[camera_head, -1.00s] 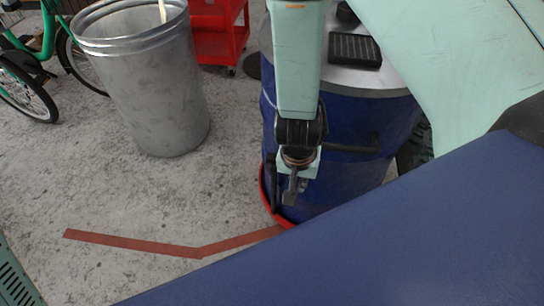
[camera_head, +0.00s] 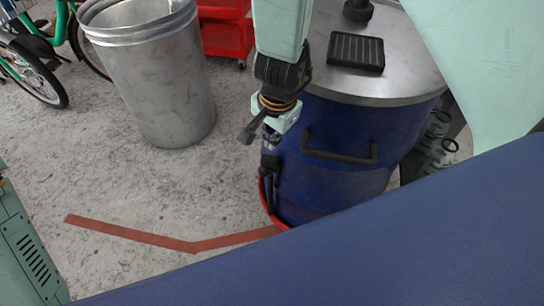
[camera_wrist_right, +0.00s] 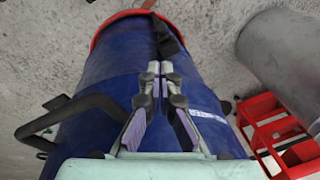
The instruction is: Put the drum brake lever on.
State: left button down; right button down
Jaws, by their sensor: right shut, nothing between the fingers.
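The blue drum (camera_head: 335,185) stands upright with a metal top and a red ring (camera_head: 284,224) round its foot. A black lever-like part (camera_head: 269,185), probably the brake lever, runs down its left side to the ring. It also shows in the right wrist view (camera_wrist_right: 166,38), beyond the fingertips. My right gripper (camera_head: 269,149) points down just above this part; its fingers (camera_wrist_right: 160,68) are shut and empty. I cannot tell whether the tips touch it. My left gripper is out of view.
A black handle (camera_head: 338,157) sticks out from the drum. A black ribbed pad (camera_head: 356,50) lies on the metal top. A metal bin (camera_head: 160,90), a red rack (camera_head: 226,35) and a green bike (camera_head: 62,25) stand behind left.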

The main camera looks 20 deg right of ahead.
aim_at(265, 171)
notch_tip(265, 171, down, 10)
jog(key=w+b, duration=0.1)
jog(key=b, duration=0.3)
jog(key=shift+w, duration=0.35)
